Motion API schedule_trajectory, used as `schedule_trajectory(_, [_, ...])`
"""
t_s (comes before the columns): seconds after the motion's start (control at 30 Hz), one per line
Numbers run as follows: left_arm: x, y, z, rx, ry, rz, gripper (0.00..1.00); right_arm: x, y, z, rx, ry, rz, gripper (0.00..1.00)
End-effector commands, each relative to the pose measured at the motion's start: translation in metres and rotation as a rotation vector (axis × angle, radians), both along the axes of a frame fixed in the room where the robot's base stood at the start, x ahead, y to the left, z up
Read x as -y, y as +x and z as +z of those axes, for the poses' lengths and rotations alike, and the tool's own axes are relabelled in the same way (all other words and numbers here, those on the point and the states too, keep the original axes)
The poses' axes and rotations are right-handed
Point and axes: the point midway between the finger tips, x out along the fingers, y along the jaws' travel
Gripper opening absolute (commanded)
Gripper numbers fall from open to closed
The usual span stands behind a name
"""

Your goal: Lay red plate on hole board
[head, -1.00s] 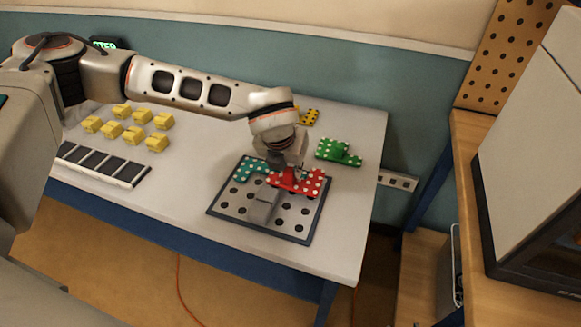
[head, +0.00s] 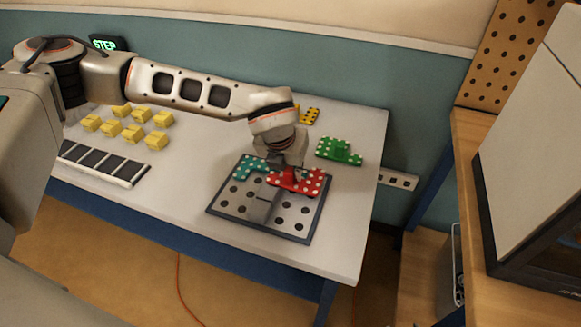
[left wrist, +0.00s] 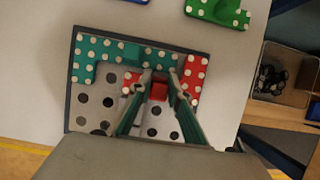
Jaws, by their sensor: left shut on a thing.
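The red plate (head: 312,184), with white dots and a raised red handle, is at the back right corner of the hole board (head: 235,210). My left gripper (head: 287,172) is shut on the handle from above. In the left wrist view the handle (left wrist: 158,91) is between the fingertips, and the plate's arm (left wrist: 193,75) lines up with the board's right edge. I cannot tell whether the plate rests flat or hovers slightly. A teal plate (head: 250,168) lies at the board's back left, close beside the red one. My right gripper is not in view.
A green plate (head: 340,152) and a yellow plate (head: 310,115) lie behind the board. A grey block-like shape (head: 262,203) shows over the board's middle. Several yellow blocks (head: 132,132) and a slotted tray (head: 103,164) are at left. The table's right end is clear.

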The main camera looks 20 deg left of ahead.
Motion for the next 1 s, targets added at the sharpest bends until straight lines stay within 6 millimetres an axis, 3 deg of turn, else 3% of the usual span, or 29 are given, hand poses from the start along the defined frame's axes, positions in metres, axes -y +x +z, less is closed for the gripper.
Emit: schedule_trajectory(1.0, [0.0,0.0,-0.014,0.0,0.0,0.0,0.0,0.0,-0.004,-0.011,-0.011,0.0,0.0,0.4])
